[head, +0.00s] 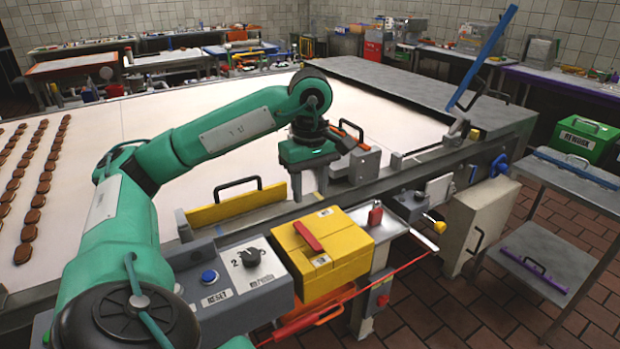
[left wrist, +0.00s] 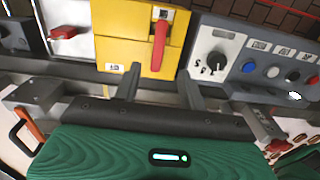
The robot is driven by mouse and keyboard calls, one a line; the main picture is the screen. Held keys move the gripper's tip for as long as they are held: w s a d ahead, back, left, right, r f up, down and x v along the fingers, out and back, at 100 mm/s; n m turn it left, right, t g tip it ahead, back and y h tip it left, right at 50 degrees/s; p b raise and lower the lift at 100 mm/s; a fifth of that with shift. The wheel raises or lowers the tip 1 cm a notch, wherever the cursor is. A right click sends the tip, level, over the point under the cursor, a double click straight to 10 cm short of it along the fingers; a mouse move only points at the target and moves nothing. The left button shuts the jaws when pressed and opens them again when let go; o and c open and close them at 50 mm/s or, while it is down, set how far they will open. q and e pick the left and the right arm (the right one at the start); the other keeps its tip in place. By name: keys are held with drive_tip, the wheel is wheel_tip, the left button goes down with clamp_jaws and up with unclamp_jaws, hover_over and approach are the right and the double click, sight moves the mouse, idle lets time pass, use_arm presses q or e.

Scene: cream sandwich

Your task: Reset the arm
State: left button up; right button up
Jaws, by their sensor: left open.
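My green left arm reaches over the conveyor's near edge in the head view. Its gripper (head: 309,190) points down, open and empty, above the rail behind the yellow box. In the left wrist view the two dark fingers (left wrist: 159,88) stand apart with nothing between them. The grey control panel (head: 268,282) carries a blue button (head: 208,276) above a RESET label and a black dial knob (head: 250,257). In the left wrist view the knob (left wrist: 216,61) and blue button (left wrist: 248,67) lie right of the fingers, apart from them. My right gripper is not seen.
A yellow box (head: 345,255) with a red handle stands beside the panel. A yellow plate (head: 238,204) with a black handle is on the rail. The white conveyor (head: 375,110) holds rows of brown biscuits (head: 42,187) at left. A grey shelf cart (head: 585,185) stands at right.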

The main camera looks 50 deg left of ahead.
use_arm(q)
drive_tip(key=shift+r, duration=0.95)
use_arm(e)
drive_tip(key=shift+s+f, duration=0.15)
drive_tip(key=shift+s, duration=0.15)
